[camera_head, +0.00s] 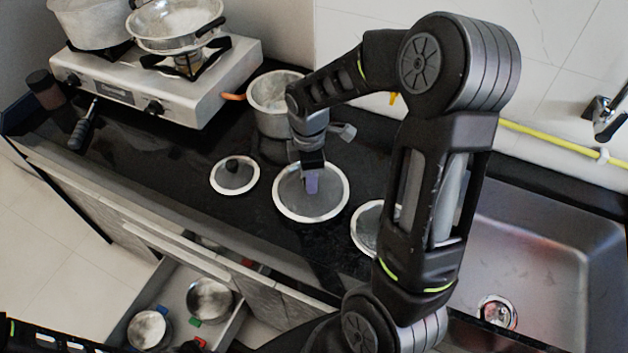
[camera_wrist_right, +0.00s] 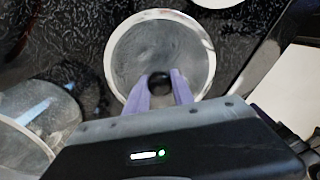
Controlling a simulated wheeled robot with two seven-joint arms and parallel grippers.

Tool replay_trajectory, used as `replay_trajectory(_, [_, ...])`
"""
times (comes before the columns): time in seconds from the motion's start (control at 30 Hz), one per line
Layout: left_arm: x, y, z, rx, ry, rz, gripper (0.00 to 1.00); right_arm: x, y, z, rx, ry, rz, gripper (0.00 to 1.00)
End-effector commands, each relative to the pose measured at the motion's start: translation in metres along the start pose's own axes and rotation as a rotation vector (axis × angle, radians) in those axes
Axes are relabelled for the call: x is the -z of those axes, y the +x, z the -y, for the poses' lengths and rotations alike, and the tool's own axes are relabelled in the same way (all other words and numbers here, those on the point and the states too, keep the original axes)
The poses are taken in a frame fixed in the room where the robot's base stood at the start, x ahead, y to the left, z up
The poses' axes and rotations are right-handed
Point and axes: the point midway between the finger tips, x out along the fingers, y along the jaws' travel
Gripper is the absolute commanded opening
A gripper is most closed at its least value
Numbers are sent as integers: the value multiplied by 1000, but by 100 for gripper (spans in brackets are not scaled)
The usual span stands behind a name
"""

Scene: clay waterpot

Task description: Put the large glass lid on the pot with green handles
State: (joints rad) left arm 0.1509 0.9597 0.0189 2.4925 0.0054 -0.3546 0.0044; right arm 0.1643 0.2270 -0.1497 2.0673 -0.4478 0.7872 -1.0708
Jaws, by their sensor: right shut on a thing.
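The large glass lid (camera_head: 290,204) lies on the dark counter; it is round with a pale metal rim and a dark knob. It also shows in the right wrist view (camera_wrist_right: 125,52). My right gripper (camera_head: 312,185) is over its middle, and its purple fingers (camera_wrist_right: 160,88) are shut on the knob. A pot with a green handle (camera_head: 212,300) sits open in the pulled-out drawer below the counter. Its far side shows less clearly. My left gripper is out of view; only part of what looks like my left arm shows at lower left.
A smaller lid (camera_head: 226,180) lies left of the large one. Another lid (camera_head: 366,226) lies right, partly behind my arm. A second pot (camera_head: 148,330) shares the drawer (camera_head: 178,281). A pot with an orange handle (camera_head: 262,95), a stove (camera_head: 205,92) and a sink (camera_head: 540,250) surround the counter.

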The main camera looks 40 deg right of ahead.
Motion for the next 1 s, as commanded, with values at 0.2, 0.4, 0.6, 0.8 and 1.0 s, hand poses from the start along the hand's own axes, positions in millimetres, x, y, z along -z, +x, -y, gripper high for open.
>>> replay_trajectory(0.2, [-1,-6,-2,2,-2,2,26,0,24,0,0,0,0,0])
replay_trajectory(0.4, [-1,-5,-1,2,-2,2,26,0,24,0,-2,0,0,0])
replay_trajectory(0.6, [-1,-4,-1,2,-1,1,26,0,27,0,-1,-1,0,33])
replay_trajectory(0.8, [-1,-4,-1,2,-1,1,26,0,27,0,0,0,0,49])
replay_trajectory(1.0, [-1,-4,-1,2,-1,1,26,0,27,0,0,-1,0,51])
